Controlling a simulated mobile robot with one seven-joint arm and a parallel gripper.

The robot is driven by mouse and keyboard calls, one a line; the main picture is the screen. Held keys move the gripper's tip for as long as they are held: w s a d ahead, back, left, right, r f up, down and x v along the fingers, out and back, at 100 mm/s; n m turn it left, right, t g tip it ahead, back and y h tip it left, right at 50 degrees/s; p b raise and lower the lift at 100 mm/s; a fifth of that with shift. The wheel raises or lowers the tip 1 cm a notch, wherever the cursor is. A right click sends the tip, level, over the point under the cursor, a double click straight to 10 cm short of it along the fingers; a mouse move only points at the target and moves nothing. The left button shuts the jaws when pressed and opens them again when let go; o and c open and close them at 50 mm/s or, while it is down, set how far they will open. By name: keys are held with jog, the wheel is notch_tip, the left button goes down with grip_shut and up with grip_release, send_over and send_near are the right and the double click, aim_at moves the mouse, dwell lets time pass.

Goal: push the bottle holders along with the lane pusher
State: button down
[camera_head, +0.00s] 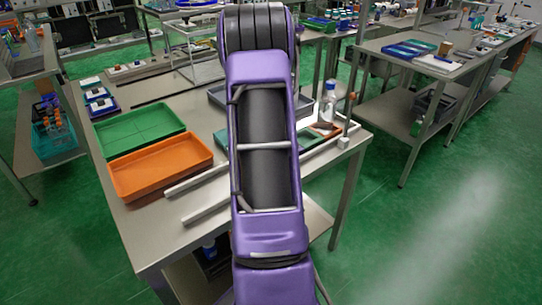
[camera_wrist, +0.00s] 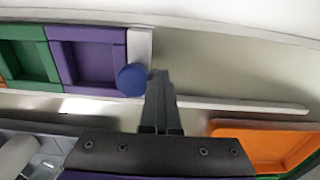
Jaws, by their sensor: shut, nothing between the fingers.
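In the wrist view, a purple bottle holder (camera_wrist: 88,57) and a green bottle holder (camera_wrist: 27,55) sit side by side in the lane at the left. Both look like open square boxes with no bottle visible inside. The lane pusher (camera_wrist: 140,45), a pale grey block with a round blue knob (camera_wrist: 132,79), stands against the right side of the purple holder. My gripper (camera_wrist: 160,75) is shut and empty, with its fingertips just right of the knob. I cannot tell whether they touch it. In the head view my own arm hides the gripper and pusher.
A pale lane rail (camera_wrist: 240,105) runs rightward beside my fingers. An orange tray (camera_head: 160,167) and a green tray (camera_head: 138,130) lie on the table left of the lane; the orange one also shows in the wrist view (camera_wrist: 223,130). A clear bottle (camera_head: 328,104) stands at the right.

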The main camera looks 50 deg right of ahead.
jog(key=shift+s+d+r+p, duration=0.1)
jog(key=shift+s+d+p, duration=0.1)
jog(key=shift+d, duration=0.75)
jog(key=shift+s+d+f+p, duration=0.1)
jog(key=shift+s+d+p, duration=0.1)
jog(key=shift+d, duration=0.75)
jog(key=shift+s+d+r+p, duration=0.1)
jog(key=shift+s+d+p, duration=0.1)
jog(key=shift+d, duration=0.75)
jog(key=shift+w+a+r+p, duration=0.1)
jog(key=shift+a+r+p, duration=0.3)
jog(key=shift+r+p, duration=0.65)
jog(key=shift+w+a+r+p, duration=0.1)
jog(key=shift+a+r+p, duration=0.35)
jog(key=shift+r, duration=1.1)
jog(key=shift+w+a+r+p, duration=0.1)
jog(key=shift+a+r+p, duration=0.2)
jog(key=shift+r+p, duration=0.8)
jog(key=shift+r, duration=0.25)
